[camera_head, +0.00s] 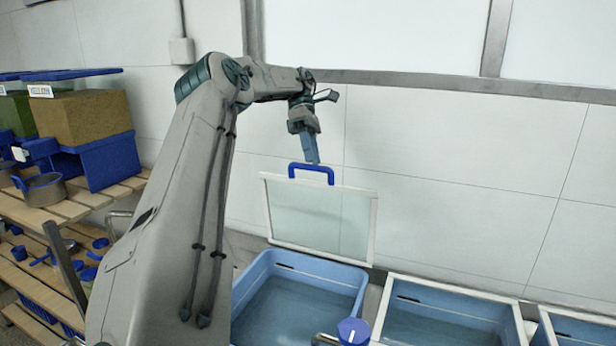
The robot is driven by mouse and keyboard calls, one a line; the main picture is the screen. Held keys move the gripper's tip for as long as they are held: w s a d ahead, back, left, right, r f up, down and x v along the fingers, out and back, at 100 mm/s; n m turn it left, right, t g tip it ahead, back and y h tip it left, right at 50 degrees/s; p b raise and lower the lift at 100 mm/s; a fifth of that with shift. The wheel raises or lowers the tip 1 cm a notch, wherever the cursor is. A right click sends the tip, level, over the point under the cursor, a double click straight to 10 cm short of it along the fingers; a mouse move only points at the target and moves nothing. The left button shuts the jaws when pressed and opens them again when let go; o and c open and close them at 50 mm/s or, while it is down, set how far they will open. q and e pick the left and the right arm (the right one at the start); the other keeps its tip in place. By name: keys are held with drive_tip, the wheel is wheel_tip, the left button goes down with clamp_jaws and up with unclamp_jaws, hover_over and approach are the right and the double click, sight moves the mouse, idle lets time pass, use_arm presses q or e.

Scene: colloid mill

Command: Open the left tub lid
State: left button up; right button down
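The left tub lid (318,222) is a clear panel in a white frame. It stands nearly upright at the back edge of the left tub (361,287), with its blue handle (313,169) at the top. The left tub is blue and its inside shows uncovered. My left gripper (312,160) points down with its fingertips at the top of the handle. Its fingers are seen edge-on, so I cannot tell whether they grip the handle or only touch it. My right gripper is out of view.
More white-framed blue tubs (440,288) stand to the right. A blue-capped fitting (353,331) is in front between tubs. A wooden shelf (85,203) with bins and pots is at the left. A tiled wall (460,165) rises close behind the lid.

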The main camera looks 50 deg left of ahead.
use_arm(q)
drive_tip(key=s+d+r+b, duration=0.1)
drive_tip(key=s+d+b, duration=0.6)
drive_tip(key=s+d, duration=0.2)
drive_tip(key=shift+s+d+r, duration=0.15)
drive_tip(key=shift+d+r, duration=0.05)
drive_tip(key=shift+d, duration=0.9)
